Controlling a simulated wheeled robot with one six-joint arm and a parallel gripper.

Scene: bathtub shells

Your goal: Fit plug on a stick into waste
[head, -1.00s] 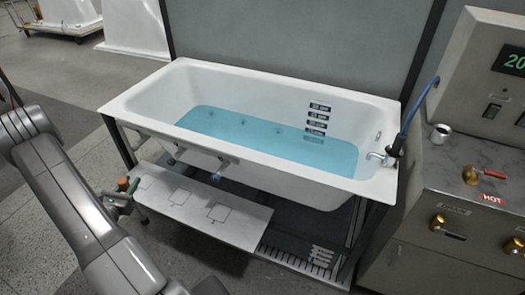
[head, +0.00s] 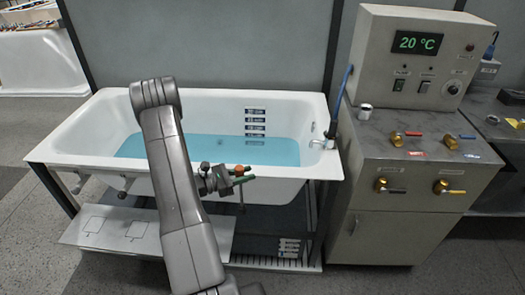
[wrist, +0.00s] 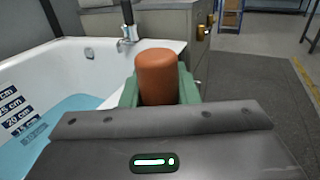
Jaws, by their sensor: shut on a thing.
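My gripper (head: 238,178) has green fingers and is shut on the orange-brown handle (head: 238,170) of the plug on a stick. It is in front of the tub's near rim in the head view, right of the tub's middle. In the wrist view the rounded handle top (wrist: 157,75) stands upright between the green fingers (wrist: 160,92). A thin dark length shows below the gripper in the head view; the plug end is not clear. The white bathtub (head: 85,140) holds blue water (head: 270,152). I cannot make out the waste in the tub floor.
A tap (head: 322,143) with a blue hose sits at the tub's right end. Depth labels (head: 255,122) mark the inner far wall. A grey control cabinet (head: 385,220) with brass valves stands to the right. A white step board (head: 100,228) lies below the tub's front.

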